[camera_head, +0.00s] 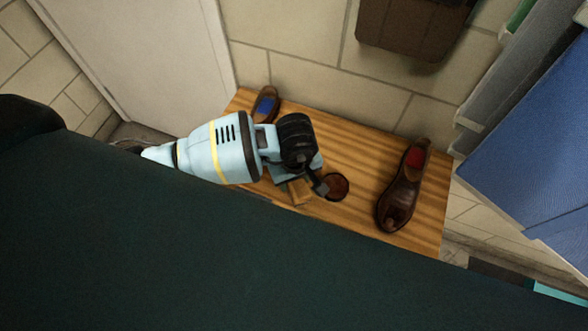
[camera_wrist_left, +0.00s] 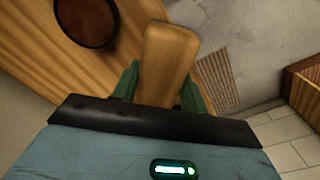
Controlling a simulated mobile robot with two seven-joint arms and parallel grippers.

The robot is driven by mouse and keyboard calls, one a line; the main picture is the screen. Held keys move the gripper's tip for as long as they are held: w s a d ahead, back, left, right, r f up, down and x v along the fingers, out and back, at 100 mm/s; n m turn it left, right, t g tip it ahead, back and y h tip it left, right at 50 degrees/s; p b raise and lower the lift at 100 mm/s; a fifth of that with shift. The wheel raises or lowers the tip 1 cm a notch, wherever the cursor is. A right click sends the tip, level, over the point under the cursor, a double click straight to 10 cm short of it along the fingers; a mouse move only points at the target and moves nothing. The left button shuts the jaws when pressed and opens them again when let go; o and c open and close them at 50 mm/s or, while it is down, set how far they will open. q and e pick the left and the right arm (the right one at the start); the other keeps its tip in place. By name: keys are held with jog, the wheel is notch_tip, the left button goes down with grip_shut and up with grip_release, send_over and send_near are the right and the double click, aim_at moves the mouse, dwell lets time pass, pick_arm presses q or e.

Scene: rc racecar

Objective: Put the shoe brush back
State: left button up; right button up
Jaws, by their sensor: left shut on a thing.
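The shoe brush is a tan wooden block. In the left wrist view the brush (camera_wrist_left: 168,58) sits between the two green fingers of my left gripper (camera_wrist_left: 160,92), which is shut on it. In the head view my left gripper (camera_head: 305,189) is over the front part of the wooden bench, and only a small part of the brush (camera_head: 298,192) shows below it. The brush's bristles are hidden, and I cannot tell whether it touches the bench. My right gripper is not in view.
A round dark brown tin (camera_head: 336,187) lies on the bench (camera_head: 355,150) just right of my left gripper; it also shows in the left wrist view (camera_wrist_left: 87,20). A brown shoe (camera_head: 403,190) stands at the right, and another (camera_head: 265,104) at the back left. Bare bench lies between tin and right shoe.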

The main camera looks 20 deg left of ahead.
pick_arm(q)
jog(key=shift+w+a+f, duration=0.1)
jog(key=shift+w+a, duration=0.15)
jog(key=shift+w, duration=0.4)
jog(key=shift+w+a+f, duration=0.1)
jog(key=shift+w+a, duration=0.15)
jog(key=shift+w, duration=0.4)
jog(key=shift+w+a, duration=0.25)
jog(key=shift+w, duration=0.4)
jog(key=shift+f, duration=1.75)
jog(key=shift+f, duration=0.15)
jog(key=o, duration=0.9)
jog(key=shift+r, duration=0.3)
notch_tip(320, 180, up, 12)
jog(key=shift+s+d+f+p, duration=0.15)
jog(key=shift+p, duration=0.35)
